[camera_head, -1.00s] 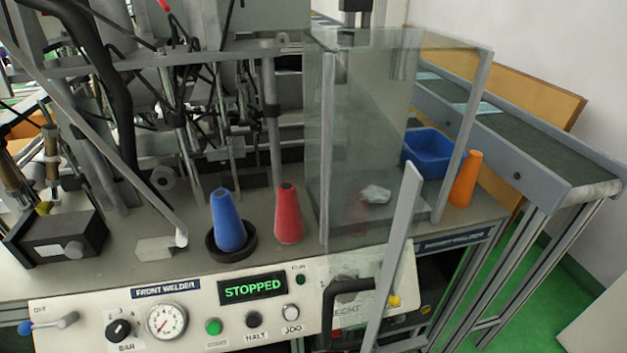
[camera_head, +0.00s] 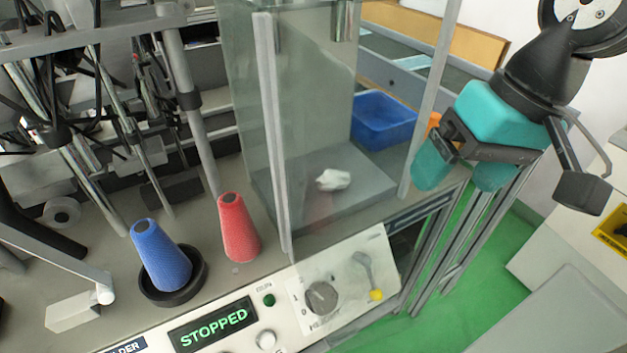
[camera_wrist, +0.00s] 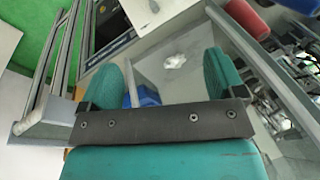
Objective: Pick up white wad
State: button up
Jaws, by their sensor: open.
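The white wad (camera_head: 333,180) lies on the grey floor of the clear-walled enclosure (camera_head: 310,90) on the machine top. It is a small crumpled lump. It also shows in the wrist view (camera_wrist: 175,61), between and beyond the fingers. My gripper (camera_head: 462,172), with teal fingers, is open and empty. In the head view it is to the right of the enclosure and the wad, apart from the wad. In the wrist view my gripper (camera_wrist: 165,75) has its two fingers spread wide.
A blue bin (camera_head: 384,120) stands behind the enclosure. An orange cone (camera_head: 432,124) is partly hidden by my gripper. A red cone (camera_head: 238,228) and a blue cone (camera_head: 160,255) stand left. The enclosure's upright posts (camera_head: 272,135) flank the wad. The control panel reads STOPPED (camera_head: 212,328).

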jog(key=w+a+f+m+h+b, duration=0.1)
jog(key=w+a+f+m, duration=0.2)
jog(key=w, duration=0.3)
jog(key=w+a+f+m+t+b, duration=0.1)
jog(key=w+a+f+m+b, duration=0.1)
jog(key=w+a+f+m, duration=0.2)
jog(key=w+a+f+m+h+b, duration=0.1)
jog(key=w+a+f+m, duration=0.3)
jog(key=w, duration=0.4)
jog(key=shift+w+a+f+h+b, duration=0.2)
jog(key=shift+a+f+b, duration=0.2)
jog(key=shift+a, duration=0.2)
jog(key=shift+w+a+f+h+b, duration=0.1)
jog(key=shift+w+a+f+b, duration=0.2)
jog(key=shift+a, duration=0.25)
jog(key=shift+m, duration=0.3)
jog(key=f, duration=0.4)
jog(key=w+f, duration=0.1)
jog(key=f, duration=0.2)
jog(key=shift+w+a+f, duration=0.1)
jog(key=c, duration=1)
